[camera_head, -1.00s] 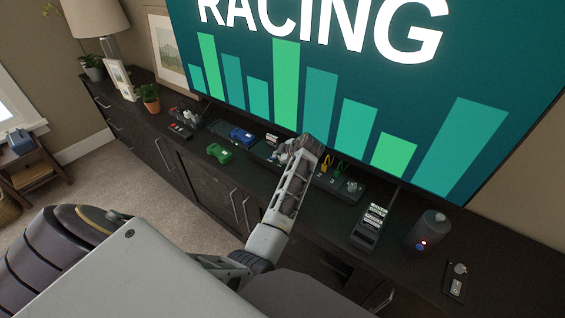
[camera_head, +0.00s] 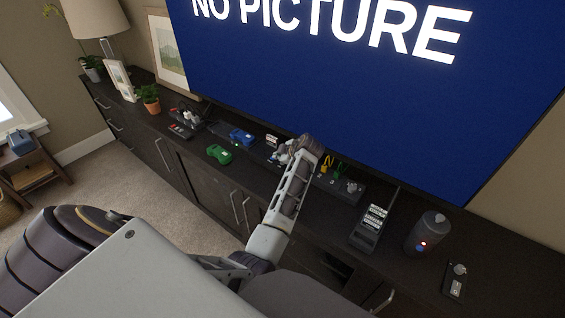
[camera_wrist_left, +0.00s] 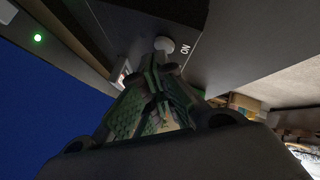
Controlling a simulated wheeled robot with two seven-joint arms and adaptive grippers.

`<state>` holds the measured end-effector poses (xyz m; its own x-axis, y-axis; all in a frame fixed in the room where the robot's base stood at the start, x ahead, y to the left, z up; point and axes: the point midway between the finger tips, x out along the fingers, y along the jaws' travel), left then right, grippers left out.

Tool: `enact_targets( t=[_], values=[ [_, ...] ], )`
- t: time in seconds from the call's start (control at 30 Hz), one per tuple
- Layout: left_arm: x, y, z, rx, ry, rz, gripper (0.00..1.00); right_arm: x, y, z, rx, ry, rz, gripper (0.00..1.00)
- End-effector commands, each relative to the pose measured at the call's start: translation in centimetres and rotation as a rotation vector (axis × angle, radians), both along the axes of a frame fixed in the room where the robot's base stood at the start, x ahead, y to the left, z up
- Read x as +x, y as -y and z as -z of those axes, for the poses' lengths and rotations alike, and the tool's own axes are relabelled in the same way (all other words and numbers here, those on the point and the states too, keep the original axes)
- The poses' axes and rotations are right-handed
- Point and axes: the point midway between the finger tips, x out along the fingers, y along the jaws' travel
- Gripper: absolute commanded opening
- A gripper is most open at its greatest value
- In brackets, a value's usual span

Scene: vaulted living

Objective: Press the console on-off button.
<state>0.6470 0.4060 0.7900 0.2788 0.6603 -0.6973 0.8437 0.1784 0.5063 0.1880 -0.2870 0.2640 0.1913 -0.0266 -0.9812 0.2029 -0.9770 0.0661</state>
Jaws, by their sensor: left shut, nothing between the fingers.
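The console (camera_head: 341,187) is a low dark box on the cabinet below the screen, partly hidden by my left arm in the head view. In the left wrist view, its round pale button (camera_wrist_left: 165,43) sits on a dark face beside the letters ON. My left gripper (camera_head: 282,153) is shut and empty at the console. In the left wrist view, its fingertips (camera_wrist_left: 158,68) are right by the button; I cannot tell whether they touch it. The screen (camera_head: 350,95) is blue and reads NO PICTURE. My right gripper is not in view.
A green controller (camera_head: 219,154) and a blue one (camera_head: 241,137) lie left of my gripper. A dark remote-like device (camera_head: 371,228), a grey cylinder (camera_head: 427,234) with a red light and a small switch plate (camera_head: 455,281) stand to the right on the cabinet (camera_head: 205,178).

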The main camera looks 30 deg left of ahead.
Motion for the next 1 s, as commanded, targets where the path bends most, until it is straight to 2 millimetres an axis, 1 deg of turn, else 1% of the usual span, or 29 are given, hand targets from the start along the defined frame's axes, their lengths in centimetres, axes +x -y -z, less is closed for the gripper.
enact_targets(
  t=[0.03,0.3,0.77,1.0],
  values=[
    [0.0,0.0,-0.4,0.0,0.001,-0.001,0.0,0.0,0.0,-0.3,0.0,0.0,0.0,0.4],
    [0.0,0.0,-1.3,0.0,0.001,-0.001,0.0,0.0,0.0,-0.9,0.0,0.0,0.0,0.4],
    [0.0,0.0,-1.4,0.0,0.001,0.0,0.0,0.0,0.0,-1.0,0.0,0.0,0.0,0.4],
    [0.0,0.0,-2.7,0.0,0.002,-0.001,0.0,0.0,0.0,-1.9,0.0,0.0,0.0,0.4]
  ],
)
